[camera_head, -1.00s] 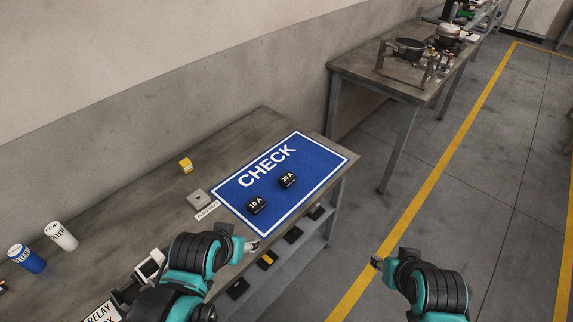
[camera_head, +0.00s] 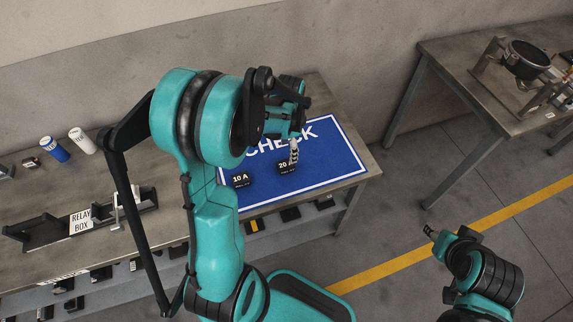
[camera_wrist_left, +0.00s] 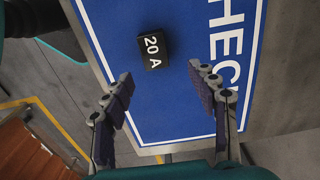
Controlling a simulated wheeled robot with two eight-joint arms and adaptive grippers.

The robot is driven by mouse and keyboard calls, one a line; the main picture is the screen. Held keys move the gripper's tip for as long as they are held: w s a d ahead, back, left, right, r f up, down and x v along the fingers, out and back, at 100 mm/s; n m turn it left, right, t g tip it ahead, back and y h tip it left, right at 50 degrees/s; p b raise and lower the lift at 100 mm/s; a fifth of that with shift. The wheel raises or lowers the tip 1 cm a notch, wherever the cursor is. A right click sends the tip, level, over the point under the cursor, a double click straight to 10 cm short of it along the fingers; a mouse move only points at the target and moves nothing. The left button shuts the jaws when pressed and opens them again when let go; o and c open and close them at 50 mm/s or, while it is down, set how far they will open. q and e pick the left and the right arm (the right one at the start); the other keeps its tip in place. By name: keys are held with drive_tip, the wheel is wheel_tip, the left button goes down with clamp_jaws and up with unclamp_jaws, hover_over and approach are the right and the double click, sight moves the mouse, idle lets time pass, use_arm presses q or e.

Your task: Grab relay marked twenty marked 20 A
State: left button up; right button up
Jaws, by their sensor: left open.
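The black relay marked 20 A (camera_head: 286,167) lies on the blue CHECK mat (camera_head: 335,166). The relay marked 10 A (camera_head: 241,178) lies on the mat to its left. My left gripper (camera_head: 294,150) is over the mat, close to the 20 A relay. In the left wrist view the open fingers (camera_wrist_left: 161,78) are apart and empty, and the 20 A relay (camera_wrist_left: 154,50) shows just beyond the fingertips, between their lines. My right gripper (camera_head: 430,232) is off to the right over the floor, too small to read its jaws.
A dark rack with a RELAY BOX label (camera_head: 81,220) stands at the bench's left. A blue can (camera_head: 55,149) and a white can (camera_head: 82,140) stand behind it. Several dark items lie on the lower shelf. Another table (camera_head: 470,85) with equipment is at the right.

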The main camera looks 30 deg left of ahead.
sight(287, 164)
use_arm(q)
wheel_tip(287, 164, down, 2)
drive_tip(key=shift+s+a+f+b, duration=0.1)
drive_tip(key=shift+s+f+b, duration=0.05)
drive_tip(key=shift+b, duration=0.2)
drive_tip(key=f, duration=0.1)
drive_tip(key=f+b, duration=0.1)
drive_tip(key=f, duration=0.1)
drive_tip(key=f+b, duration=0.1)
drive_tip(key=f, duration=0.1)
drive_tip(key=shift+s+f, duration=0.15)
drive_tip(key=shift+s, duration=0.25)
drive_tip(key=shift+c, duration=0.3)
drive_tip(key=c, duration=1.2)
